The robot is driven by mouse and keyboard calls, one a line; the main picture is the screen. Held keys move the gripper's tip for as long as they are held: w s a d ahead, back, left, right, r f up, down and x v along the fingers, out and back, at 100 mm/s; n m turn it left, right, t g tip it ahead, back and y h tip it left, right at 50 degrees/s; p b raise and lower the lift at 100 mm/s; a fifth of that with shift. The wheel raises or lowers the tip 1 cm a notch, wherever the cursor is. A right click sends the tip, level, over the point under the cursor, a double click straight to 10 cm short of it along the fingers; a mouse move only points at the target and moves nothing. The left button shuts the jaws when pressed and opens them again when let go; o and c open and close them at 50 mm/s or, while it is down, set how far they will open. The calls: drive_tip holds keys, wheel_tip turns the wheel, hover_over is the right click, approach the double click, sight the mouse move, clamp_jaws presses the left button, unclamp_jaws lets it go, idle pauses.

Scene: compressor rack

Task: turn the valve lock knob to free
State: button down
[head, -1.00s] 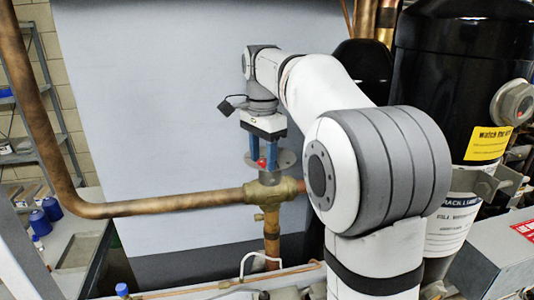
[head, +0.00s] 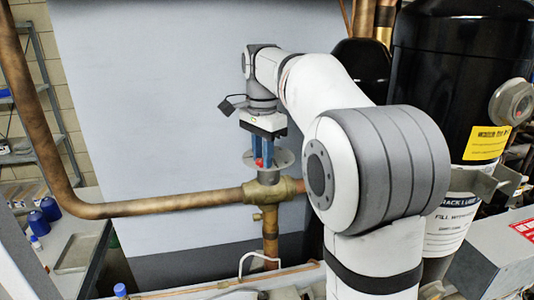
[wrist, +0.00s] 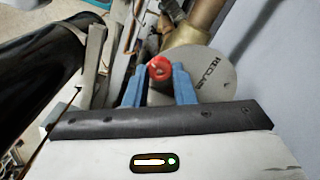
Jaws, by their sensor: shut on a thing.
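The red valve lock knob (head: 259,163) stands above a grey round plate (head: 284,158) on top of the brass valve (head: 272,191). My gripper (head: 262,160) points down at it, and its blue fingers are shut on the knob. In the wrist view the knob (wrist: 160,69) sits between the two blue fingertips (wrist: 159,77), with its round red end showing. The plate (wrist: 215,76) carries lettering that seems to read "RECLAIM", right of the knob. Any other marking on the plate is hidden by my gripper.
A copper pipe (head: 160,207) runs left from the valve and bends upward. A black tank (head: 450,60) stands at the right. A grey panel (head: 160,100) is behind the valve. Shelving with blue-capped items (head: 50,209) is at the left.

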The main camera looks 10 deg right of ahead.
drive_tip(key=shift+a, duration=0.1)
drive_tip(key=n, duration=0.6)
drive_tip(key=shift+a+f, duration=0.1)
drive_tip(key=n, duration=1.1)
drive_tip(key=shift+n, duration=0.4)
drive_tip(key=n, duration=0.5)
drive_tip(key=shift+s+n, duration=0.1)
drive_tip(key=shift+n, duration=0.2)
drive_tip(key=c, duration=1.3)
unclamp_jaws()
drive_tip(key=shift+o, duration=0.5)
